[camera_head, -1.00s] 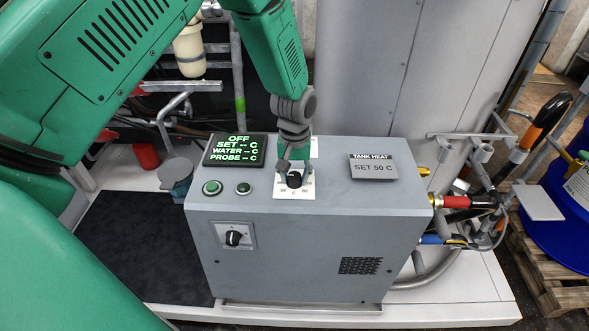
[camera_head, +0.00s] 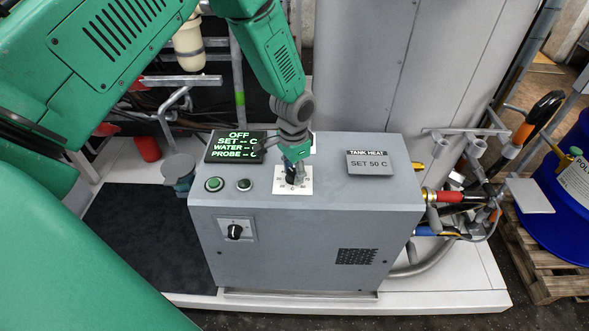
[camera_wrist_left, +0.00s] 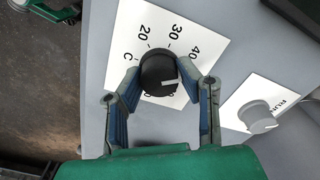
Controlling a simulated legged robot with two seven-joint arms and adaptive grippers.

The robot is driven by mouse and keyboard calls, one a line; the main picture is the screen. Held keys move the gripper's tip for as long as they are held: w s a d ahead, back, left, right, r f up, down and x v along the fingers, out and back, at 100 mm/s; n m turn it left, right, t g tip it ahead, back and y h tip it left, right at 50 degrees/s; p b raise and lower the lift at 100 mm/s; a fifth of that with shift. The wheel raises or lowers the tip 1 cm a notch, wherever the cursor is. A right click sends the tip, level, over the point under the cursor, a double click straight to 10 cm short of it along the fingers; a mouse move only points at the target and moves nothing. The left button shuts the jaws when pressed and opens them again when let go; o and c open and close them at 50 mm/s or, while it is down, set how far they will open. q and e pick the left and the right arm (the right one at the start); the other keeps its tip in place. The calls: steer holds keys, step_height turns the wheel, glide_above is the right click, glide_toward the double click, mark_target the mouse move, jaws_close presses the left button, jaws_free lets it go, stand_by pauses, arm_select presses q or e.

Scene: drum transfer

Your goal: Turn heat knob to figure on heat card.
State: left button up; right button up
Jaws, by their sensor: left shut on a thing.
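My left gripper (camera_head: 294,168) is at the heat knob (camera_head: 288,178) on top of the grey heater box (camera_head: 310,222). In the left wrist view the gripper (camera_wrist_left: 162,78) has its two fingers on either side of the black heat knob (camera_wrist_left: 154,66) and is shut on it. The knob's white pointer line points right, past the 40. The right finger hides the figure there. C, 20, 30 and 40 show on the white dial plate (camera_wrist_left: 122,30). The heat card (camera_head: 369,163) reads "TANK HEAT, SET 50 C".
A display (camera_head: 233,147) reads OFF, with dashes for set, water and probe. Two green buttons (camera_head: 214,184) (camera_head: 244,185) sit beside the dial. A rotary switch (camera_head: 235,232) is on the box front. Hoses and a blue drum (camera_head: 568,190) stand at right.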

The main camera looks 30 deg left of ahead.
mark_target(293, 171)
arm_select(q)
steer(key=m, duration=0.3)
steer(key=shift+m+p, duration=0.3)
steer(key=shift+p, duration=0.05)
steer(key=shift+m, duration=1.4)
steer(key=shift+a, duration=0.1)
steer(key=o, duration=1.1)
steer(key=shift+r, duration=0.1)
step_height(293, 171, up, 12)
steer(key=shift+f, duration=0.1)
